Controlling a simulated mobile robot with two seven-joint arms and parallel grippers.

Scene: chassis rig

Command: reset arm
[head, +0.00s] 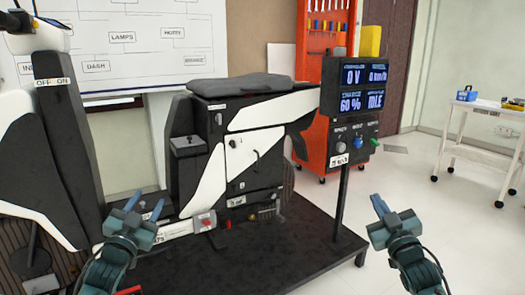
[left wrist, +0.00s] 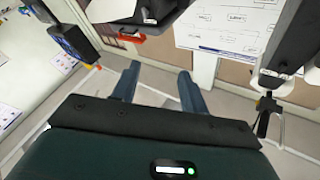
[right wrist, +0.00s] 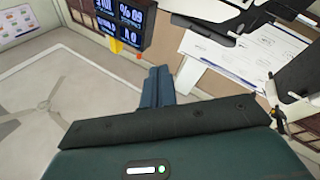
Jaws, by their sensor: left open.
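My left gripper (head: 145,206) is in front of the black platform in the head view, raised and empty. In the left wrist view its two fingers (left wrist: 160,90) stand apart with nothing between them. My right gripper (head: 380,205) is to the right of the platform's front corner in the head view. In the right wrist view its fingers (right wrist: 159,85) are together with nothing visible between them. Neither gripper is seen touching the black and white chassis rig (head: 240,155).
The rig stands on a black platform (head: 300,260). A display (head: 355,85) reading 0 V, 60 % and IDLE is on a post at its right. An orange tool cabinet (head: 315,160) stands behind. A white wheeled table (head: 485,155) is at the far right. Open floor lies around my right gripper.

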